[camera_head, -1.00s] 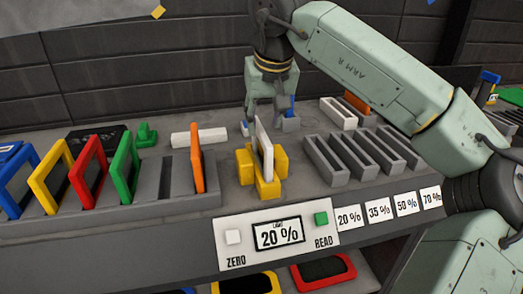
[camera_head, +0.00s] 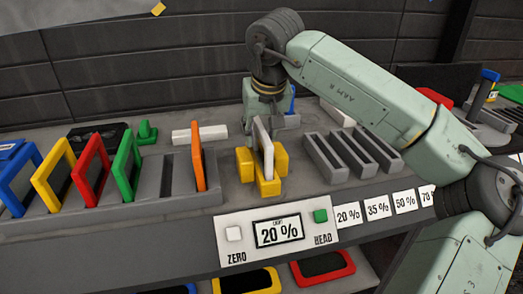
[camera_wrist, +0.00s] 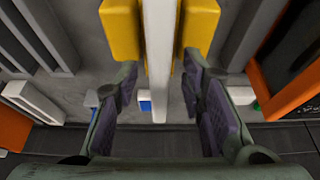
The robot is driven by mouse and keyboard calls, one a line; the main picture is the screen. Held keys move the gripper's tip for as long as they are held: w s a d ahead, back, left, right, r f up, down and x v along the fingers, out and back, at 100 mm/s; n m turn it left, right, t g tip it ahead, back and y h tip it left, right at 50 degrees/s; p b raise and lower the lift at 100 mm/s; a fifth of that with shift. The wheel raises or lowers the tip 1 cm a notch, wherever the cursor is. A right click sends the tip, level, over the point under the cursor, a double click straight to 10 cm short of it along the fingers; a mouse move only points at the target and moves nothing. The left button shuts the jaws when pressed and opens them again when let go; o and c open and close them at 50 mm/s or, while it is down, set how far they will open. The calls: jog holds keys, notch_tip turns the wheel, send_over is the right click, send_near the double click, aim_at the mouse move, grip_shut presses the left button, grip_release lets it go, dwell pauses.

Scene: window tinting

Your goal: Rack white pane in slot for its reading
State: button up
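The white pane (camera_head: 262,145) stands upright in the yellow holder (camera_head: 268,184) behind the reader panel. The reader display (camera_head: 279,233) shows 20 %. My gripper (camera_head: 264,118) is just behind the white pane, its fingertips partly hidden by it. In the wrist view my gripper (camera_wrist: 160,82) is open, with one finger on each side of the white pane (camera_wrist: 159,50) and visible gaps between. The grey slot rack (camera_head: 340,172) stands to the right of the holder, with labels 20 % (camera_head: 348,214), 35 % (camera_head: 376,208) and 50 % (camera_head: 404,201) below it on the shelf edge.
The ZERO (camera_head: 233,234) and READ (camera_head: 321,216) buttons flank the display. My forearm covers the right side.

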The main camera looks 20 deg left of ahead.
dwell(0.3)
grip_shut()
dwell(0.3)
dwell(0.6)
